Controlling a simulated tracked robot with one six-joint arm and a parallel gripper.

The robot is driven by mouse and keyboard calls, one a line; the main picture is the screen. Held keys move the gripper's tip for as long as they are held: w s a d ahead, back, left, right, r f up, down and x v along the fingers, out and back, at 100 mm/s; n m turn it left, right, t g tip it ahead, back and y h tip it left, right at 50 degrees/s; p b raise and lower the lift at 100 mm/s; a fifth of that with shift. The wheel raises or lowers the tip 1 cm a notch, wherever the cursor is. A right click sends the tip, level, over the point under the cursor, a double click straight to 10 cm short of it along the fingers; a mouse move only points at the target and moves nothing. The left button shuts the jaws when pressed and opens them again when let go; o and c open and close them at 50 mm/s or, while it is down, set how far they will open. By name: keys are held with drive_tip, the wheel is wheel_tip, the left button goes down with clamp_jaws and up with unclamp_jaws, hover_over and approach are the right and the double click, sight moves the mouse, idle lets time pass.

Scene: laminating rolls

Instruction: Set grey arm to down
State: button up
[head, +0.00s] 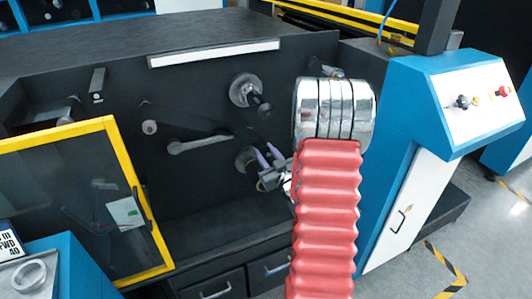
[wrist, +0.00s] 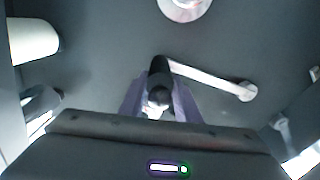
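The grey arm (head: 200,143) is a lever on the black machine panel. In the head view it points right and slightly up from its pivot. In the wrist view the grey arm (wrist: 212,80) runs from a rounded end at right to a black handle (wrist: 160,75) at its left end. My gripper (head: 268,157) is in front of the panel, right of the arm. In the wrist view the two purple fingers of my gripper (wrist: 159,103) lie on either side of the handle. I cannot tell whether they touch it.
A disc with a black knob (head: 247,90) is above my gripper, and a lower disc (head: 244,160) is close behind it. A yellow-framed clear door (head: 140,195) stands at left. A blue control console (head: 440,100) is at right. Drawers (head: 215,288) are below.

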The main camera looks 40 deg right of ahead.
sight(260, 184)
clamp_jaws()
drive_tip(key=shift+w+a+f+m, duration=0.1)
drive_tip(key=shift+a+f+m, duration=0.45)
drive_tip(key=shift+f, duration=1.2)
drive_tip(key=shift+w+a+f+m, duration=0.1)
drive_tip(key=shift+f+m, duration=0.8)
drive_tip(key=shift+f, duration=0.85)
drive_tip(key=shift+w+a+f+m, duration=0.1)
drive_tip(key=shift+a+f+m, duration=0.45)
drive_tip(key=shift+f, duration=1.2)
drive_tip(key=shift+d, duration=0.2)
drive_tip(key=shift+o, duration=2.4)
unclamp_jaws()
